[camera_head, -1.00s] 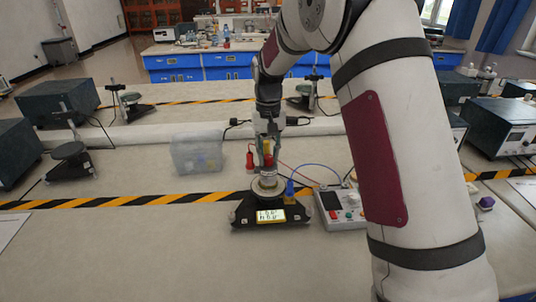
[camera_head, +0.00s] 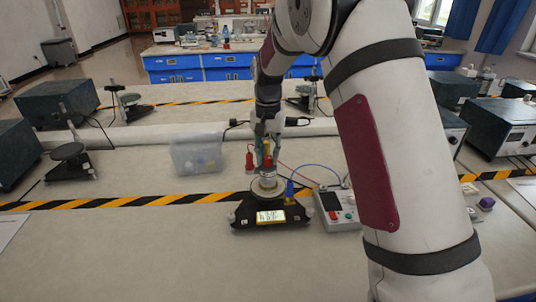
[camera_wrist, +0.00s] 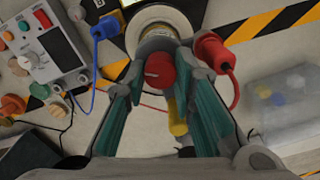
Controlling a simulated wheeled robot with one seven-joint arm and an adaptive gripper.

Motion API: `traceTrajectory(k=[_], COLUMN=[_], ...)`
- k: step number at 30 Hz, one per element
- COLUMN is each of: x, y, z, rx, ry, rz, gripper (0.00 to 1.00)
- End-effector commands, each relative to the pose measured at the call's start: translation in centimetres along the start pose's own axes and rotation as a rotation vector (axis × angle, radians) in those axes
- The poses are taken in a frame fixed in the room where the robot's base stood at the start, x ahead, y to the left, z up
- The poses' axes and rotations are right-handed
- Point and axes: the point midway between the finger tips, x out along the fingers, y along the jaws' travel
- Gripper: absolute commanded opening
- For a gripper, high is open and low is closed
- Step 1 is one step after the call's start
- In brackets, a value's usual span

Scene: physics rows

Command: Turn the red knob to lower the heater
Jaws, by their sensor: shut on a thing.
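The red knob (camera_wrist: 160,70) is round and sits between my fingertips in the wrist view, above a pale round body (camera_wrist: 163,25). In the head view the red knob (camera_head: 268,161) shows just above the white cylinder (camera_head: 267,184) on a dark stand (camera_head: 243,211) with a lit display (camera_head: 270,216). My gripper (camera_head: 267,158) points down from above, its teal-padded fingers on both sides of the knob. In the wrist view my gripper (camera_wrist: 163,65) is shut on the red knob. The heater itself I cannot single out.
A red plug (camera_wrist: 213,50) is close beside one finger. A blue plug (camera_head: 290,190) and its cable lead to a control box (camera_head: 338,207) on the right. A yellow plug (camera_wrist: 177,115) lies between the fingers. A clear bin (camera_head: 196,153) stands left.

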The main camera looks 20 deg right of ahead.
Motion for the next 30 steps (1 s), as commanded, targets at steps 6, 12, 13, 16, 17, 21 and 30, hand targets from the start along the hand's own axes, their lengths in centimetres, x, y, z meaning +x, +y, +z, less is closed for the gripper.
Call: traceTrajectory(k=[6,12,13,16,17,21,30], x=[-0.10,-0.06,-0.05,-0.03,-0.03,-0.02,-0.04], y=[0.08,0.06,0.06,0.05,0.05,0.06,0.06], z=[-0.16,-0.11,-0.10,-0.08,-0.07,-0.07,-0.06], rx=[0.002,0.000,0.000,-0.001,-0.002,-0.043,-0.359], ry=[0.004,0.003,0.002,0.002,0.002,0.001,0.001], rz=[-0.001,0.000,0.000,0.000,0.000,0.000,0.000], gripper=[0.31,0.45,0.45,0.45,0.45,0.45,0.45])
